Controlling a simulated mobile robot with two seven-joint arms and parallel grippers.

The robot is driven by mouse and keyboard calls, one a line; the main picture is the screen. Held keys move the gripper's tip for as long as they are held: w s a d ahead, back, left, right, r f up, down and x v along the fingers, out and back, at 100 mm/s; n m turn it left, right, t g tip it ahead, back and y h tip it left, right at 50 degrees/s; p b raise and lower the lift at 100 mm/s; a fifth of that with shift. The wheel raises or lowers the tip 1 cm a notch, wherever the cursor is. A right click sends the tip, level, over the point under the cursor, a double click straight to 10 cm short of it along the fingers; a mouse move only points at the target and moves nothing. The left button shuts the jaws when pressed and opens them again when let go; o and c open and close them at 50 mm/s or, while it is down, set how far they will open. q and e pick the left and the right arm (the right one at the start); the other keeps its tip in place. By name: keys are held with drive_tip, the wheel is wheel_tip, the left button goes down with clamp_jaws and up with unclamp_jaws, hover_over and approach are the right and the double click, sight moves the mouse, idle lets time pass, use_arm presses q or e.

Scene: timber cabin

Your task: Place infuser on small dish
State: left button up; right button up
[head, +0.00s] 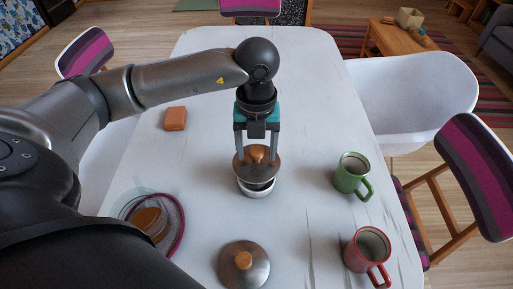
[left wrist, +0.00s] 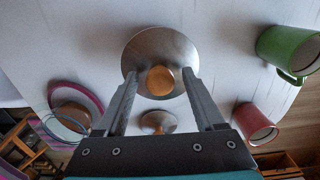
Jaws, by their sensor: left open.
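A round metal piece with a wooden knob (head: 257,153), which may be the infuser, sits slightly askew over a small white round dish (head: 257,192) at the table's middle. A dark gap shows between them on the near side. My left gripper (head: 256,158) points down over it, its open fingers on either side of the knob. In the left wrist view the metal disc (left wrist: 150,45) and knob show between and beyond the fingertips (left wrist: 162,78). Whether the fingers touch the knob I cannot tell. The dish is mostly hidden under the disc. My right gripper is not in view.
A similar metal lid with a knob (head: 244,265) lies nearer. A green mug (head: 350,174) and a red mug (head: 365,250) stand right. A purple-rimmed clear dish (head: 180,232) with something brown is at left, partly behind my arm. An orange-brown block (head: 175,118) lies farther back.

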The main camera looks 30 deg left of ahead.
use_arm(q)
drive_tip(key=shift+r, duration=0.1)
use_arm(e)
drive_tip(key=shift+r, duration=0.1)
use_arm(q)
drive_tip(key=shift+r, duration=0.25)
wheel_tip(320, 180, up, 5)
drive_tip(key=shift+w+r+p, duration=0.1)
drive_tip(key=shift+p, duration=0.75)
wheel_tip(320, 180, up, 6)
drive_tip(key=p, duration=0.1)
drive_tip(key=shift+r, duration=0.2)
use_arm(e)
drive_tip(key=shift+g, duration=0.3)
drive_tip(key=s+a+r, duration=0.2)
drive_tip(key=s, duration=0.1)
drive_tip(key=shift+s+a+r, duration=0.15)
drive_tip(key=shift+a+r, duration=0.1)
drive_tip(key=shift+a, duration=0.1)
